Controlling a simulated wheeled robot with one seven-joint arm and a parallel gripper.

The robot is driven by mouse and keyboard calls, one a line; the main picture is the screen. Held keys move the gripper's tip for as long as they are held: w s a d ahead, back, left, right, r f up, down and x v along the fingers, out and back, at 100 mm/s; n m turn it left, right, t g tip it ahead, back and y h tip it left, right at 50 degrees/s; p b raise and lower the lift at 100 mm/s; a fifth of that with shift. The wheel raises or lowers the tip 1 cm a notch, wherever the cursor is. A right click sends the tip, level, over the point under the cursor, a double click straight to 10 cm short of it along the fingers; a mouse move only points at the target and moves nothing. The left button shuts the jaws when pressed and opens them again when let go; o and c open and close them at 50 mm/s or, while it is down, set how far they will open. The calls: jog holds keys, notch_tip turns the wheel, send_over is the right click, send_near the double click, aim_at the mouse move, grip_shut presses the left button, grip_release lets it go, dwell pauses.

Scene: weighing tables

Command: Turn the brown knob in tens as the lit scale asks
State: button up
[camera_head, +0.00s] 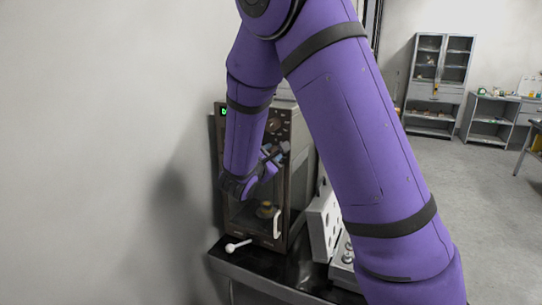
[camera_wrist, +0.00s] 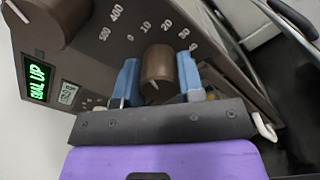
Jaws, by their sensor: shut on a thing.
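The brown knob (camera_wrist: 158,66) sits on the scale's dark front panel, by a dial marked 0, 10, 20, 30 and on. Its white mark shows on the side toward my gripper. My gripper (camera_wrist: 159,76) is shut on this knob, one blue finger on each side. In the head view my gripper (camera_head: 268,163) is at the front of the scale (camera_head: 296,128). A green lit display (camera_wrist: 37,76) appears to read "BAL UP". A smaller grey display (camera_wrist: 68,94) beside it has digits too small to read surely.
A second, larger brown knob (camera_wrist: 60,15) with marks 400 and 500 is close on the left. A white lever (camera_head: 238,246) and white handle (camera_head: 277,224) are low on the scale. A white perforated block (camera_head: 323,225) stands to its right. The wall is close on the left.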

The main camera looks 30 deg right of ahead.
jog(key=shift+m, duration=0.3)
jog(key=o, duration=0.9)
jog(key=v, duration=1.1)
dwell(1.1)
